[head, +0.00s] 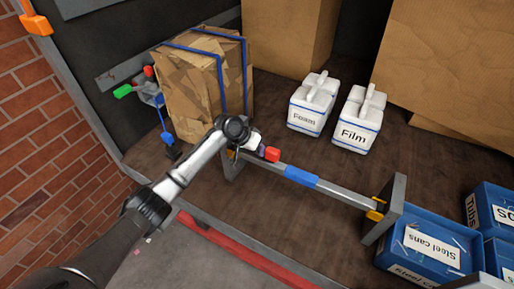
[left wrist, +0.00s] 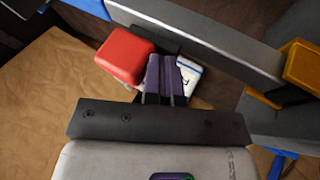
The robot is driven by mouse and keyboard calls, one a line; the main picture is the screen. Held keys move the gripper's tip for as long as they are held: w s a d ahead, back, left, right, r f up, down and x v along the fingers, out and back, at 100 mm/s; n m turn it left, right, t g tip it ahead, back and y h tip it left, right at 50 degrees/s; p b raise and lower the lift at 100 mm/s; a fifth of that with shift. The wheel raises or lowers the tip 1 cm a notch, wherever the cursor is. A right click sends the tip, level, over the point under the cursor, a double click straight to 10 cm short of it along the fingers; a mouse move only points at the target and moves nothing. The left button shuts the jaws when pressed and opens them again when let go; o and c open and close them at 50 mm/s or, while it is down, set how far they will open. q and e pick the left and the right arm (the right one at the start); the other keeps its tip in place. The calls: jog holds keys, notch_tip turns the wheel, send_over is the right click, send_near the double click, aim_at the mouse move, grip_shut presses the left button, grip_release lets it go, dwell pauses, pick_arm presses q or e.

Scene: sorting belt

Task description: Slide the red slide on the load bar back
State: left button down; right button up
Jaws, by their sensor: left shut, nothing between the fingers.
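The red slide (head: 271,154) sits on the grey load bar (head: 343,194), near the bar's left end. My left gripper (head: 260,149) is shut and empty, close beside the red slide on its left. In the left wrist view the closed dark fingers (left wrist: 165,80) are just right of the red slide (left wrist: 125,55), with the load bar (left wrist: 205,42) running behind them. I cannot tell whether the fingers touch the slide. A blue sleeve (head: 302,177) is on the middle of the bar. My right gripper is not in view.
A strapped cardboard box (head: 190,95) stands behind the bar's left end. White Foam (head: 308,115) and Film (head: 357,128) containers stand behind the bar. Blue crates (head: 432,243) are at the right. A yellow fitting (head: 376,210) is at the bar's right end.

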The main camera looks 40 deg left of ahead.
pick_arm(q)
jog(key=a, duration=0.4)
jog(key=shift+s+a, duration=0.25)
jog(key=b+v, duration=0.2)
jog(key=v, duration=0.7)
jog(key=shift+s+r, duration=0.25)
jog(key=shift+r, duration=0.15)
